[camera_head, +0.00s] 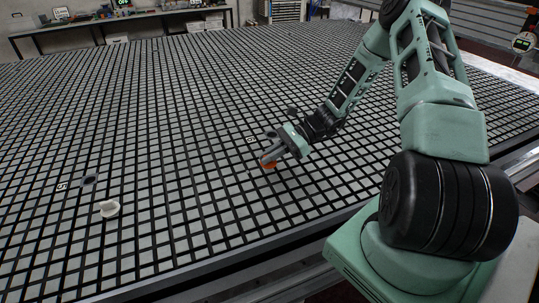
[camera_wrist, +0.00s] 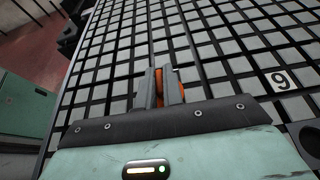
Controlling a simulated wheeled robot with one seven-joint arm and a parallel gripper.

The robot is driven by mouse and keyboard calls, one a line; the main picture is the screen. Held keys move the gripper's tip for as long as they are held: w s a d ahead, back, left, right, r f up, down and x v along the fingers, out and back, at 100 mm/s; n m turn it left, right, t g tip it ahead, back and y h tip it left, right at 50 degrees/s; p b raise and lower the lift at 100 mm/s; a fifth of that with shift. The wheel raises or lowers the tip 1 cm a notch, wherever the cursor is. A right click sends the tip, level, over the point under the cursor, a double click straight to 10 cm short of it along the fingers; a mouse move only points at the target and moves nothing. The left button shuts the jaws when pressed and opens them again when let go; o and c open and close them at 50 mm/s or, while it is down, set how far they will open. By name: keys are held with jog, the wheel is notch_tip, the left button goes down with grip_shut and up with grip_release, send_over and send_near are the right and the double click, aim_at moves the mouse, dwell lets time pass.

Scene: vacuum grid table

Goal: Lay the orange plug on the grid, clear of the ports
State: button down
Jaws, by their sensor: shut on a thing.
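The orange plug (camera_head: 267,163) is between the fingertips of my gripper (camera_head: 270,155), low over the grid table (camera_head: 190,150). In the wrist view the orange plug (camera_wrist: 175,88) shows partly behind and between the two grey fingers of my gripper (camera_wrist: 160,85). My gripper is shut on it. Whether the plug touches the grid surface I cannot tell. A dark round port (camera_head: 271,133) lies just behind my gripper, near a small number label. In the wrist view a dark port (camera_wrist: 308,138) sits at the lower right, by the label 9, apart from the plug.
The grid around my gripper is largely bare. The table's front edge (camera_head: 240,256) runs below my gripper.

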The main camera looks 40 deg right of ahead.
jog(key=shift+f+b, duration=0.3)
jog(key=shift+f, duration=0.3)
jog(key=c, duration=1.5)
grip_release()
jog(key=shift+o, duration=0.2)
jog(key=b+v, duration=0.2)
jog(key=v, duration=1.5)
jog(key=shift+d, duration=0.2)
jog(key=shift+r, duration=0.15)
jog(key=a+r+n+g+h, duration=0.2)
jog(key=a+n, duration=0.2)
jog(key=a, duration=0.4)
jog(key=s+a+r+n+g+h, duration=0.1)
jog(key=a+n+g+h, duration=0.2)
jog(key=a, duration=0.5)
jog(key=a+r+n+g+h, duration=0.1)
jog(key=a+r+n+g, duration=0.1)
jog(key=a+n, duration=0.45)
jog(key=s+a+r+n+t+h, duration=0.3)
jog(key=s+a+n+h, duration=0.3)
jog(key=s+a+n, duration=0.9)
jog(key=s+a, duration=0.2)
jog(key=s, duration=0.1)
jog(key=shift+s+a+r, duration=0.2)
jog(key=shift+s+a, duration=0.15)
jog(key=shift+a, duration=0.05)
